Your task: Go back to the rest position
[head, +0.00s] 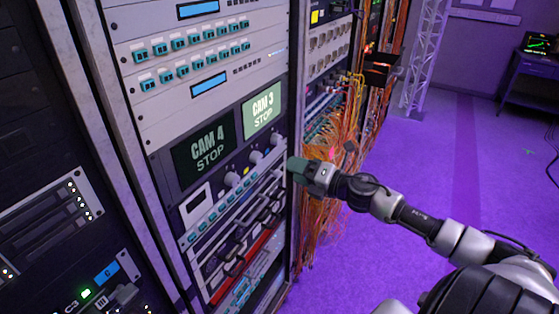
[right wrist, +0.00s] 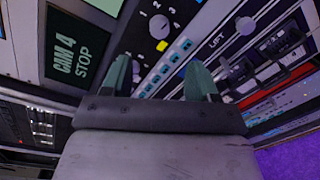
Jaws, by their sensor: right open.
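My right gripper (head: 294,168) reaches in from the lower right in the head view, its greenish fingers close to the front of the equipment rack (head: 168,120). In the right wrist view the two fingers (right wrist: 160,78) stand apart with nothing between them. Behind them are a panel with knobs (right wrist: 155,25) and a yellow button, and a row of teal buttons (right wrist: 166,67). Whether the fingertips touch the rack cannot be told. My left gripper is not in view.
Screens reading CAM 4 STOP (head: 204,148) and CAM 3 STOP (head: 262,108) sit in the rack. Orange cables (head: 318,210) hang beside it. A truss (head: 424,55) and a desk (head: 530,85) stand farther back. The purple floor (head: 410,165) at the right is mostly clear.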

